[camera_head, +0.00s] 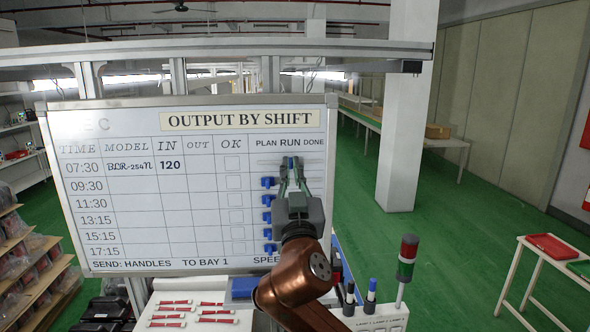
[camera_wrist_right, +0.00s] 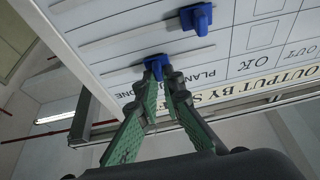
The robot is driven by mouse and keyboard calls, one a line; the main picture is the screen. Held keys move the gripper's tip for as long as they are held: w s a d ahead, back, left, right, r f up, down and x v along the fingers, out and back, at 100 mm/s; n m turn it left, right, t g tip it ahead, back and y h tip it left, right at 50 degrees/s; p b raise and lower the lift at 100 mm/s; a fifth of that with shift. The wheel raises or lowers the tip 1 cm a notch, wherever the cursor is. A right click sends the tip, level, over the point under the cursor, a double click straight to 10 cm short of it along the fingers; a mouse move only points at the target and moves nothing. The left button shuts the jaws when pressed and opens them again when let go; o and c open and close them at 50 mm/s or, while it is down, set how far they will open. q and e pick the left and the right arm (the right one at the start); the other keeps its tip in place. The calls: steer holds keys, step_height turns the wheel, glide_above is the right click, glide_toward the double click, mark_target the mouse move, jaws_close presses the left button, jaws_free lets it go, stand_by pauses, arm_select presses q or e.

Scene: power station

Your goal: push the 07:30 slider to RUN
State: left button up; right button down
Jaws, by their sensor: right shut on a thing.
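The whiteboard (camera_head: 150,230) has a column of blue sliders at its right side, under PLAN, RUN and DONE. My right gripper (camera_head: 290,166) is at the 07:30 row, its fingertips below the word RUN. It is shut on the 07:30 slider, a blue knob mostly hidden by the fingers in the head view. In the right wrist view the 07:30 slider (camera_wrist_right: 155,62) shows between and just beyond the fingertips (camera_wrist_right: 160,75). The 09:30 slider (camera_head: 267,182) stands further left, under PLAN; a neighbouring blue slider also shows in the wrist view (camera_wrist_right: 197,18). My left gripper is out of view.
More blue sliders (camera_head: 267,217) line up under PLAN in the lower rows. Below the board, a surface holds red-and-white pieces (camera_head: 175,308), markers (camera_head: 371,290) and a red-green signal lamp (camera_head: 406,258). The green floor to the right is clear up to a table with a red tray (camera_head: 552,247).

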steer(key=c, duration=2.3)
jaws_free()
steer(key=shift+d, duration=0.1)
steer(key=shift+o, duration=1.1)
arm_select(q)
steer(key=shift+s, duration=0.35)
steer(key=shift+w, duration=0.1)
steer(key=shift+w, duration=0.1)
arm_select(e)
steer(key=v, duration=1.2)
